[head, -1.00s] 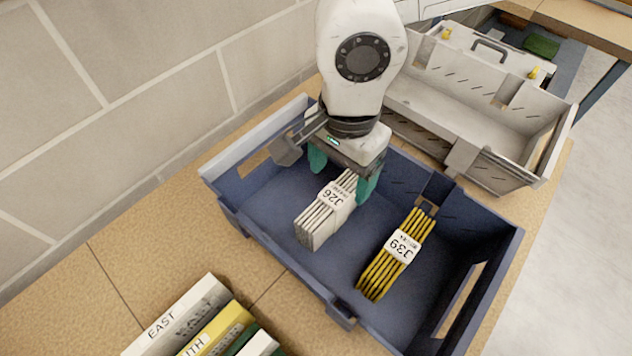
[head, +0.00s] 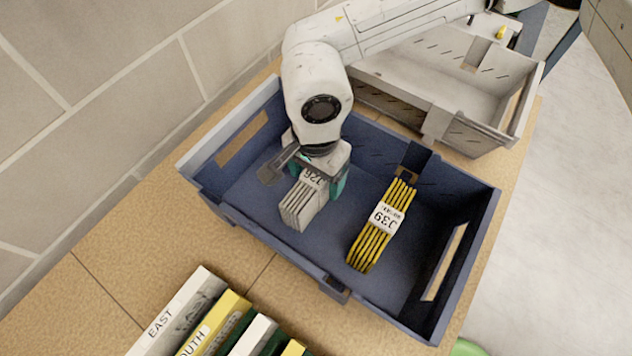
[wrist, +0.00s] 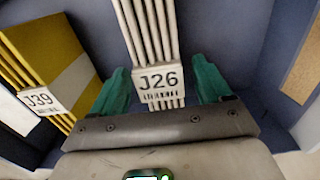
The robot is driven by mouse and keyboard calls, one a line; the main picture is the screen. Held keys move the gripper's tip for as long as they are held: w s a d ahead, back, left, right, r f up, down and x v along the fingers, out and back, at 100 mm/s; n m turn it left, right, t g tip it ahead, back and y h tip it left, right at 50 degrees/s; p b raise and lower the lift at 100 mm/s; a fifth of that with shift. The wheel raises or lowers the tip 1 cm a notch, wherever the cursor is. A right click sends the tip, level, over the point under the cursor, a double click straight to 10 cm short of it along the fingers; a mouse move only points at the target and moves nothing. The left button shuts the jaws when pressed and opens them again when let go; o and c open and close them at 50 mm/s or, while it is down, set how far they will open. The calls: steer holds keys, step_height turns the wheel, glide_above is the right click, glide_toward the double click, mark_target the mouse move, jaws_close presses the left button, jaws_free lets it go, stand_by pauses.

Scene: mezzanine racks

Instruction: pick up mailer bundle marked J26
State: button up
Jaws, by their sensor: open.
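The white mailer bundle marked J26 (head: 299,203) stands in the blue crate (head: 262,233), left of the yellow bundle marked J39 (head: 368,246). In the wrist view the J26 bundle (wrist: 152,40) rises between my two green fingertips, its label facing the camera. My gripper (wrist: 160,88) is open, with a finger on each side of the bundle and a visible gap on both sides. In the head view my gripper (head: 316,178) is down inside the crate at the bundle's far end and hides part of its label.
The yellow J39 bundle also shows at the left of the wrist view (wrist: 40,75). A grey-white crate (head: 440,100) stands behind the blue one. Several binders, one marked EAST (head: 178,312), stand at the front. A block wall (head: 110,80) runs along the left.

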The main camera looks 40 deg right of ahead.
steer(key=shift+f, duration=0.4)
steer(key=c, duration=1.1)
